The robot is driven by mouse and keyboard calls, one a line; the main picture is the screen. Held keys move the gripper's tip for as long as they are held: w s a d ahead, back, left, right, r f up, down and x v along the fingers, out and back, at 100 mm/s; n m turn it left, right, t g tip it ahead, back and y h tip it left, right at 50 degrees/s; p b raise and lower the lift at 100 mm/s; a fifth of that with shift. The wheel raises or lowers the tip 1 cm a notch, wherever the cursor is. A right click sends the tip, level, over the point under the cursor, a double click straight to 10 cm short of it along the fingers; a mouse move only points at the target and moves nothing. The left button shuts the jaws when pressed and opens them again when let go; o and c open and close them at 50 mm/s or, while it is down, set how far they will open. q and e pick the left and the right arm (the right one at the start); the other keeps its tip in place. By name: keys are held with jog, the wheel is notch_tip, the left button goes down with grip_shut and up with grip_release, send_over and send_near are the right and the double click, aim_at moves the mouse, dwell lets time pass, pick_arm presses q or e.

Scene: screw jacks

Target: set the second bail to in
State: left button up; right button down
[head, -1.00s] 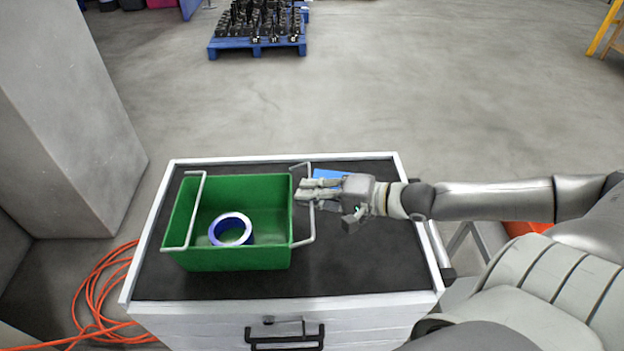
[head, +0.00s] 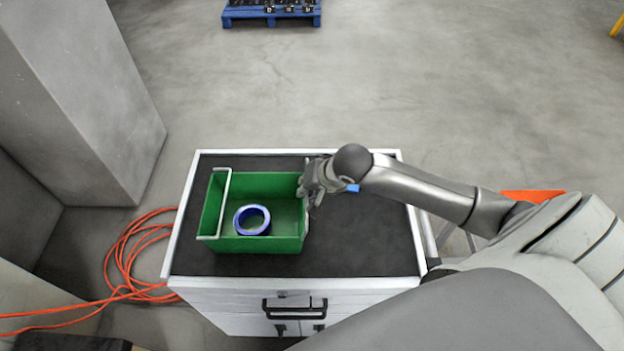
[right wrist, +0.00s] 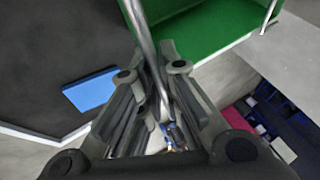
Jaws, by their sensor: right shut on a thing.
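A green crate (head: 250,247) stands on the cabinet top with a metal bail at each end. The left bail (head: 225,203) leans inward over the crate's left part. My right gripper (head: 311,187) is at the crate's right rim and is shut on the right-hand bail, which it mostly hides in the head view. The right wrist view shows this bail (right wrist: 143,36) as a grey bar running between the fingers (right wrist: 158,100), with the green crate wall beside it. A blue ring (head: 240,226) lies inside the crate. My left gripper is not in view.
An orange cable (head: 122,262) lies on the floor at left, near a grey pillar (head: 95,110).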

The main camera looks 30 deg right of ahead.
jog(key=w+a+f+n+g+h+b, duration=0.2)
jog(key=a+g+h, duration=0.3)
jog(key=h, duration=0.9)
jog(key=shift+w+f+n+g, duration=0.6)
jog(key=shift+n+g, duration=0.2)
jog(key=shift+g, duration=0.6)
jog(key=shift+a+f+h, duration=0.1)
jog(key=shift+h, duration=0.2)
jog(key=c, duration=1.6)
grip_release()
